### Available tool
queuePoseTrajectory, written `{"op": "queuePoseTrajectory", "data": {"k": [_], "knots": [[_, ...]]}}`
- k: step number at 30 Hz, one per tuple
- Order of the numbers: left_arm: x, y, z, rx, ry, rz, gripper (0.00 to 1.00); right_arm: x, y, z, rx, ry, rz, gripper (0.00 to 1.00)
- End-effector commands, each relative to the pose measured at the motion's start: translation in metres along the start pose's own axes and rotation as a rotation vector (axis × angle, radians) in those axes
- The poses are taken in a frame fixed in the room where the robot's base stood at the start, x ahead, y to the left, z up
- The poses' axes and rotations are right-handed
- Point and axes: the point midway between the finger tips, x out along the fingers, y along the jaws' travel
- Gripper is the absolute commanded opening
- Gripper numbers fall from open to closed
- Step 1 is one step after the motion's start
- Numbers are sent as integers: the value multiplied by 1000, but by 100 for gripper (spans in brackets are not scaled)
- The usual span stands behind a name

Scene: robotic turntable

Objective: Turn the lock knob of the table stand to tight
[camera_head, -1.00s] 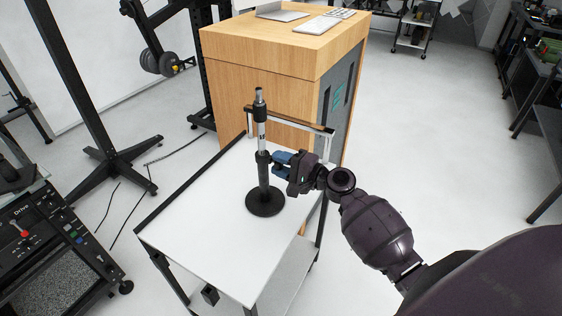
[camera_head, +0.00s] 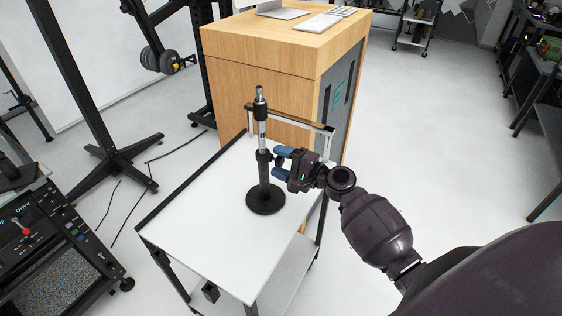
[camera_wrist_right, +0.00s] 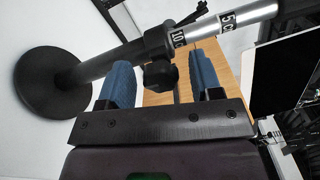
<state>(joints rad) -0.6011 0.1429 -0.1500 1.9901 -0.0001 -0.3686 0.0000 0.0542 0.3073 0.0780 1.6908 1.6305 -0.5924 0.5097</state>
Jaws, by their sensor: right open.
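The table stand (camera_head: 264,175) stands upright on the white table, with a round black base and a silver upper tube. In the right wrist view the stand (camera_wrist_right: 104,62) crosses the picture, with markings "10 cm" and "5 cm" on its tube. Its black lock knob (camera_wrist_right: 160,75) sticks out of the collar toward my right gripper. My right gripper (camera_head: 279,162) is open, its blue fingers pointing at the stand from the right. In the wrist view the knob lies between the two blue fingertips (camera_wrist_right: 160,78), apart from both. My left gripper is not in view.
The white table (camera_head: 215,235) is otherwise clear around the stand, with a raised rail along its left edge. A wooden cabinet (camera_head: 258,62) stands just behind it. A black control panel (camera_head: 50,240) is at the lower left.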

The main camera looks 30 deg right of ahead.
Motion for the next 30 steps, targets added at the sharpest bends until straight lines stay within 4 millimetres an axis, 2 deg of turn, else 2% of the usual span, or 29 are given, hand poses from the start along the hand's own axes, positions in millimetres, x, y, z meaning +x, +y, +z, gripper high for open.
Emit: {"op": "queuePoseTrajectory", "data": {"k": [8,11,21,25,30], "knots": [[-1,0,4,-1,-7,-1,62,-7,1,-1,-1,1,1,59],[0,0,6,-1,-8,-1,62,-20,2,-1,-1,1,1,59],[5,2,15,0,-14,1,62,-81,2,0,0,2,2,59],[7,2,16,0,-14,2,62,-97,2,0,0,1,2,59],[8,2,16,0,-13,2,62,-107,0,0,0,0,0,59]]}}
